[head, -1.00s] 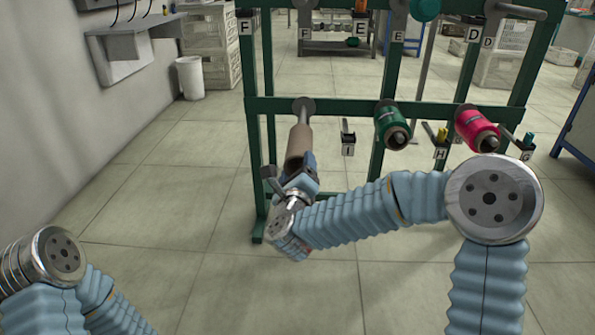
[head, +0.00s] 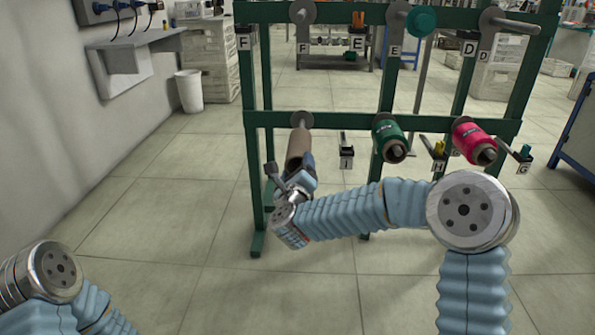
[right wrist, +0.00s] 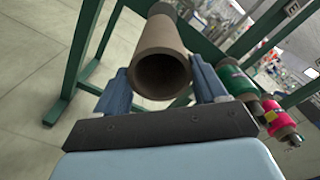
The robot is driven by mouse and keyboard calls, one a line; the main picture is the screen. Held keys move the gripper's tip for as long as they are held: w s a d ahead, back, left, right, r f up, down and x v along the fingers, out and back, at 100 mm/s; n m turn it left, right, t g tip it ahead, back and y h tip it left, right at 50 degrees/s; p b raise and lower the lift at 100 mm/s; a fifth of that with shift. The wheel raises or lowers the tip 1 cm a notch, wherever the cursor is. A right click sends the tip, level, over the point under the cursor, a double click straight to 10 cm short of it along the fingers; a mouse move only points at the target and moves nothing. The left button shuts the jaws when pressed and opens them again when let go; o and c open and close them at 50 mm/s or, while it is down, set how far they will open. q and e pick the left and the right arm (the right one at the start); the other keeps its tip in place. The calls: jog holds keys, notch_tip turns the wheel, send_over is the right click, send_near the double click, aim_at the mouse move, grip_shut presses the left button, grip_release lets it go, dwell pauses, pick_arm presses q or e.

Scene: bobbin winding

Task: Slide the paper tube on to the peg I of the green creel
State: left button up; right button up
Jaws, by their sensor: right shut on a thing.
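The brown paper tube (head: 299,147) is around the lower-left peg of the green creel (head: 253,190), beside the I label (head: 346,161). My right gripper (head: 300,170) is shut on the tube's near end, with one finger on each side. My left gripper is out of view; only its arm shows at the lower left.
A green bobbin (head: 388,137) and a pink bobbin (head: 474,140) sit on the pegs to the right. A bare peg (head: 302,13) is above the tube. A white bin (head: 188,91) stands by the left wall. The floor in front is clear.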

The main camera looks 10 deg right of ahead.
jog(key=shift+x, duration=2.8)
jog(key=shift+x, duration=1.75)
jog(key=shift+s+f, duration=0.1)
jog(key=shift+f, duration=0.15)
jog(key=o, duration=1.2)
jog(key=shift+s, duration=0.1)
